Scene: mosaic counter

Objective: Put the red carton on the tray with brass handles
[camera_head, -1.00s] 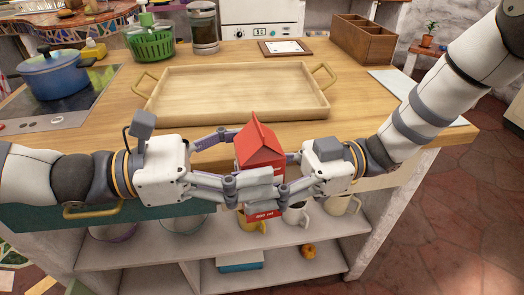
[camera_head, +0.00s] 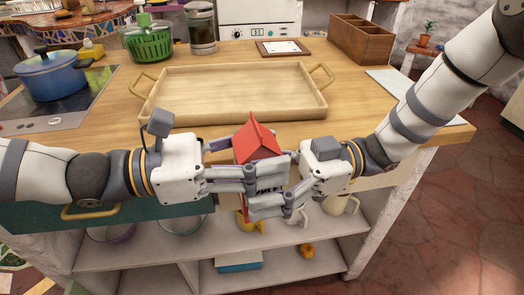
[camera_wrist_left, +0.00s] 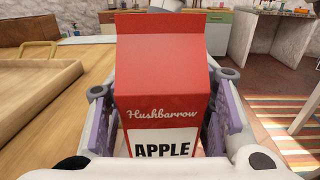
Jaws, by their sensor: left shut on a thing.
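The red carton (camera_head: 256,140) is upright in front of the counter's near edge. It has a gabled top and a white label with the word APPLE. My left gripper (camera_head: 266,163) is shut on it, with one finger across its near side. In the left wrist view the carton (camera_wrist_left: 163,80) fills the space between the purple finger pads. My right gripper (camera_head: 256,188) comes in from the right around the carton's lower part. Its near finger stands off the carton; its far finger is mostly hidden. The wooden tray with brass handles (camera_head: 157,98) lies empty on the counter behind.
A blue pot (camera_head: 50,80) stands on the hob at the left. Shelves with mugs (camera_head: 337,204) are below the counter.

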